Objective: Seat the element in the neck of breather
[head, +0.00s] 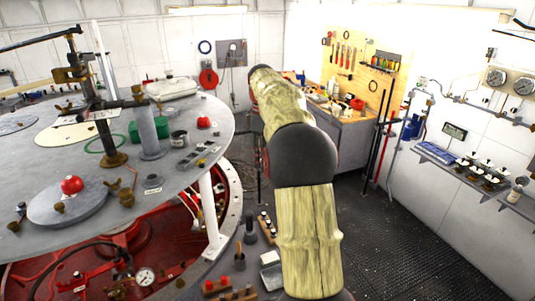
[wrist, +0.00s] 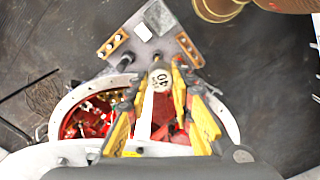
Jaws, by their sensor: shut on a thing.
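My gripper (wrist: 160,92) shows in the wrist view, with yellow and dark fingers closed around a small pale cylinder, the element (wrist: 160,78). Its end face, marked "40", faces the camera. The gripper and element are over the grey shelf edge beside the round red opening. My gripper does not show in the head view. I cannot tell for certain which fitting is the breather. No neck is clearly visible.
The grey shelf (wrist: 150,55) carries brown holed racks (wrist: 113,43) and a square grey box (wrist: 158,17). A red-lined opening (wrist: 88,118) lies beside it. The round deck (head: 120,165) is crowded with clamps and knobs. The floor (head: 400,230) at right is clear.

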